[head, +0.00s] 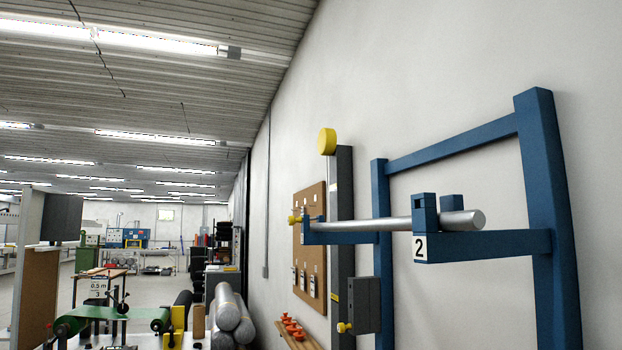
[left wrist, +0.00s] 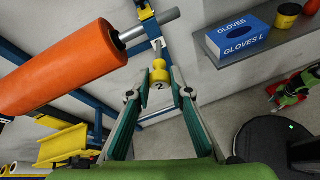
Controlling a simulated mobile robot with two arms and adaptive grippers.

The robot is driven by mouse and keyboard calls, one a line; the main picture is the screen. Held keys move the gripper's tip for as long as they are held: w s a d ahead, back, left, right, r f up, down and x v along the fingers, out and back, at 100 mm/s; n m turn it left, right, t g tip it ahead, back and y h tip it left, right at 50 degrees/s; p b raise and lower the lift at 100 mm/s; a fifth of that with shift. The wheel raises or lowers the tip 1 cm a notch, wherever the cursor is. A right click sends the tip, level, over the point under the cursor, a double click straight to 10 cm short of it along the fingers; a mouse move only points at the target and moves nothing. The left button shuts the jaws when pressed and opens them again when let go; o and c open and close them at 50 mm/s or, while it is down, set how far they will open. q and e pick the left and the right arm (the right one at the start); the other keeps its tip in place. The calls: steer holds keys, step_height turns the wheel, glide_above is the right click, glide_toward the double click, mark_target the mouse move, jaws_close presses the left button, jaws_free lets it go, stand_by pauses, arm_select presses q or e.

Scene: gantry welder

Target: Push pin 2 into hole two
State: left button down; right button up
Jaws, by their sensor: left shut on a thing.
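In the left wrist view my left gripper (left wrist: 161,78) has its two teal fingers closed about a yellow pin head marked 2, pin 2 (left wrist: 159,76). The head view shows a blue bracket (head: 425,214) with a number 2 plate (head: 420,248), carrying a grey bar (head: 370,230). I cannot make out hole two. Neither gripper shows in the head view; my right gripper is in neither view.
An orange roll (left wrist: 60,68) lies close by on the left of the left wrist view. A shelf with a blue glove box (left wrist: 240,33) is at right. In the head view a blue wall frame (head: 545,200) stands at right, a pegboard (head: 310,250) further off.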

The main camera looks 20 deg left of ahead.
arm_select(q)
steer(key=w+d+r+p, duration=0.2)
steer(key=r, duration=0.9)
steer(key=w+d+r+p, duration=0.1)
steer(key=r+p, duration=0.1)
steer(key=r, duration=1)
steer(key=s+a+r+n+t+y+p, duration=0.1)
steer(key=s+r+p, duration=0.15)
steer(key=r, duration=0.85)
steer(key=s+a+r+n+t+y+p, duration=0.1)
steer(key=s+a+r, duration=0.15)
steer(key=r, duration=0.95)
steer(key=w+d+p, duration=0.1)
steer(key=w+d, duration=0.3)
steer(key=d, duration=0.3)
steer(key=shift+p, duration=0.3)
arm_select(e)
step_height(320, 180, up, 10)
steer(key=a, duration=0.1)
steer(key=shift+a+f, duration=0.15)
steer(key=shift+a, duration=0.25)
